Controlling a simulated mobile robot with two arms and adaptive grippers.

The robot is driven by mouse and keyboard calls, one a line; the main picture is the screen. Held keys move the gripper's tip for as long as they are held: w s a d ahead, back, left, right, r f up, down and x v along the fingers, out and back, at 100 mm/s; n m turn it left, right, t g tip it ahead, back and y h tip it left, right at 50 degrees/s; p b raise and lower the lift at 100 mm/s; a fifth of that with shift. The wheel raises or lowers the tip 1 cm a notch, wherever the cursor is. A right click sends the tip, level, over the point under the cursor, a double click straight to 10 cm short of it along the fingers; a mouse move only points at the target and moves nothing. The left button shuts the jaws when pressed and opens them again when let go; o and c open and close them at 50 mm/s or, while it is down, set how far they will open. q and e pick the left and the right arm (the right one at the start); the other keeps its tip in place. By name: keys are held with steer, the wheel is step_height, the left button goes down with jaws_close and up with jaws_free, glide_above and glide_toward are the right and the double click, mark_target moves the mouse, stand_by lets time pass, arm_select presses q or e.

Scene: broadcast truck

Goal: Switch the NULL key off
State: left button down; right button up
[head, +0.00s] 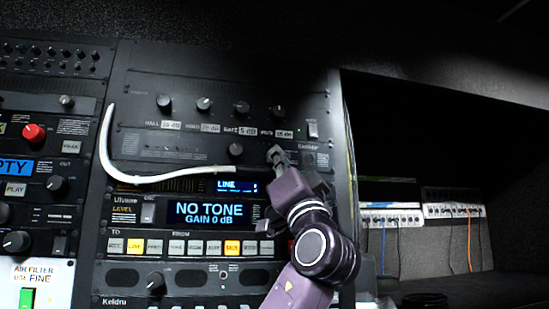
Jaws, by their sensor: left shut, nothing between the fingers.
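I cannot make out a key reading NULL; the small lettering is too fine to read. A row of keys (184,247) runs under the NO TONE display (209,213). Two of them are lit amber, one at the left (135,247) and one further right (232,248); the others are pale. My left gripper (277,155) is shut and empty, in front of the upper panel near its right side. It sits above and to the right of the key row. My right gripper is not in view.
A white cable (150,177) curves across the panel left of my gripper. Several knobs (241,107) stand out above it. A red knob (33,132) and a green switch (26,298) are at the left. A dark recess with patch panels (455,201) lies to the right.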

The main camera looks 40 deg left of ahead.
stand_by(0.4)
arm_select(q)
steer(key=shift+s+d+b, duration=0.45)
steer(key=shift+d, duration=0.05)
steer(key=s+d+b, duration=0.1)
steer(key=d, duration=0.1)
steer(key=s+d+b, duration=0.1)
steer(key=s, duration=0.1)
steer(key=shift+s+d, duration=0.15)
steer(key=shift+d, duration=0.2)
stand_by(0.3)
